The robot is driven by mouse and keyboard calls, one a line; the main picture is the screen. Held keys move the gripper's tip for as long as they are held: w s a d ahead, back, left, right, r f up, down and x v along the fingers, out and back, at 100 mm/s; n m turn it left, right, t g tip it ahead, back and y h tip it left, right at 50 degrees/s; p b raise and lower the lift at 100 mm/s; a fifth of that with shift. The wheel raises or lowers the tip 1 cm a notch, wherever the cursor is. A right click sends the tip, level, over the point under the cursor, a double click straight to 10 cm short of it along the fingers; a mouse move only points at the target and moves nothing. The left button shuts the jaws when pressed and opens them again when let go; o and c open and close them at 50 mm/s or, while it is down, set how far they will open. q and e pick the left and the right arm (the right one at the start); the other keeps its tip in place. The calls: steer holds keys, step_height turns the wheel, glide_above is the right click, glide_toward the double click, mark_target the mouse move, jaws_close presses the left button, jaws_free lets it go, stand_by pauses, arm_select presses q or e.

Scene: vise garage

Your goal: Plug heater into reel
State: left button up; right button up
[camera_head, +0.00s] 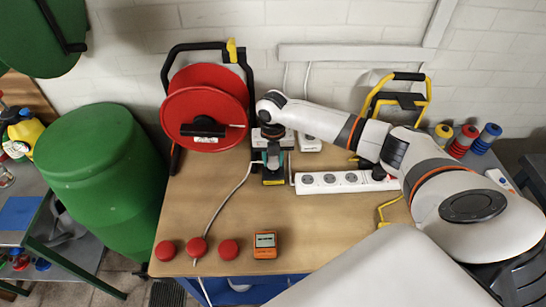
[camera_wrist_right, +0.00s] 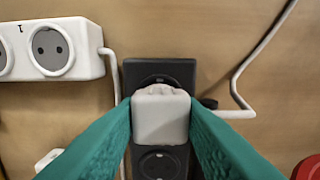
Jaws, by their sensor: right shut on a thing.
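The red cable reel (camera_head: 205,105) stands at the back left of the bench in a black frame. My right gripper (camera_head: 272,160) points down just right of it, over a dark socket block (camera_head: 274,180). In the right wrist view, the green fingers (camera_wrist_right: 160,115) are shut on a white plug (camera_wrist_right: 160,118). The plug is over the black socket block (camera_wrist_right: 160,70), between its two round sockets and partly covering the upper one. I cannot tell whether it touches the block. A white cable (camera_head: 225,200) runs from near the gripper to the bench's front edge. The heater is not identifiable. My left gripper is not in view.
A white power strip (camera_head: 345,182) lies right of the gripper, also in the right wrist view (camera_wrist_right: 50,47). Red round pieces (camera_head: 197,247) and an orange meter (camera_head: 265,244) sit along the front edge. A green barrel (camera_head: 100,165) stands left. The front-centre bench is mostly clear.

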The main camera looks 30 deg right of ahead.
steer(key=shift+f+b, duration=0.3)
steer(key=shift+f, duration=0.35)
steer(key=o, duration=1)
step_height(320, 180, up, 12)
steer(key=shift+r+b, duration=0.1)
steer(key=shift+b, duration=0.8)
